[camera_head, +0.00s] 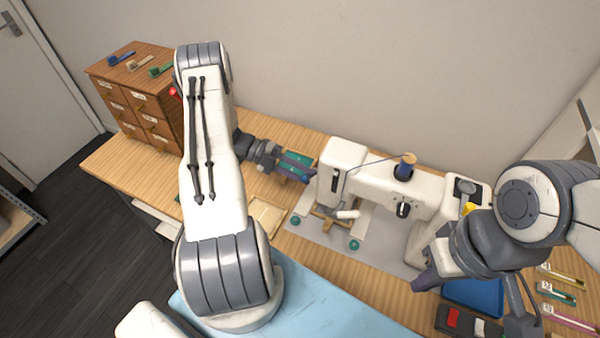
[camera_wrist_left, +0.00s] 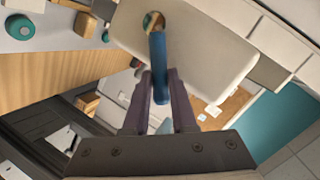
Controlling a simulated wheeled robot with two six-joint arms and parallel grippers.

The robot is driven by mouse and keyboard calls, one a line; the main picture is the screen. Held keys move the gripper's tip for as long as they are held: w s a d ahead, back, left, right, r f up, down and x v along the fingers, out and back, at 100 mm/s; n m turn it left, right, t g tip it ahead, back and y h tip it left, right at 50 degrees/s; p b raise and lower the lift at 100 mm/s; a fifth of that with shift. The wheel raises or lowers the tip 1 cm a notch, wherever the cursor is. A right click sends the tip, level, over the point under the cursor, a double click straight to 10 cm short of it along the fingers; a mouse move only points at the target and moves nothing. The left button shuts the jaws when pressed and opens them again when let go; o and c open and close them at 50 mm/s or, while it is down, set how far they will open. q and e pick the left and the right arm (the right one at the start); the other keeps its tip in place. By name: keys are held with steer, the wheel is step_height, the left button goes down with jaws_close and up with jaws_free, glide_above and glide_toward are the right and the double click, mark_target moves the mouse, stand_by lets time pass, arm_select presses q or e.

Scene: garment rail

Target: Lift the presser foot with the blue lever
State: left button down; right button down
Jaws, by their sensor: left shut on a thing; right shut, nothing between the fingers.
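A white sewing machine (camera_head: 384,184) stands on the wooden table, with a blue thread spool (camera_head: 405,167) on top. My left gripper (camera_head: 311,176) reaches to the machine's left end. In the left wrist view the blue lever (camera_wrist_left: 157,50) sticks out of a hole in the machine's pale end face (camera_wrist_left: 195,48). The left gripper (camera_wrist_left: 161,76) is shut on the lever, one finger on each side. The lever is hidden in the head view, and the presser foot is not clear in either view. My right gripper (camera_head: 424,281) is shut and empty in front of the machine's right end.
A wooden drawer cabinet (camera_head: 150,103) stands at the back left. A blue tray (camera_head: 473,296) lies near my right gripper. Light blue cloth (camera_head: 325,302) covers the front. Small teal discs (camera_head: 354,244) lie before the machine.

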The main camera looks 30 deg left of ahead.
arm_select(q)
steer(key=shift+w, duration=0.1)
steer(key=c, duration=0.7)
jaws_free()
steer(key=shift+c, duration=0.2)
steer(key=shift+a, duration=0.1)
steer(key=b+v, duration=0.4)
steer(key=v, duration=0.6)
steer(key=shift+a+r, duration=0.1)
steer(key=shift+a, duration=0.05)
